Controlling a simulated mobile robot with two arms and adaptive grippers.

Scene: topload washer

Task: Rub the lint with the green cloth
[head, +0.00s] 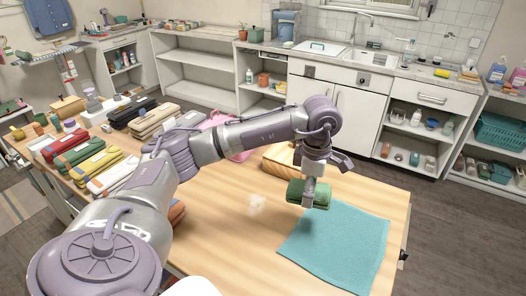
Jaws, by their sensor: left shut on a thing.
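My left gripper (310,182) is shut on a green cloth (294,192), a thick folded bundle, held just over the table's right half. I cannot tell whether the cloth touches the surface below. A small pale patch of lint (257,204) lies on the wooden table (225,240), to the left of the gripper and apart from the cloth.
A flat teal towel (345,245) covers the table's right front. A wooden block (280,160) and a pink item (216,120) lie behind my arm. Several folded cloths (78,152) fill the left side. Bare wood surrounds the lint.

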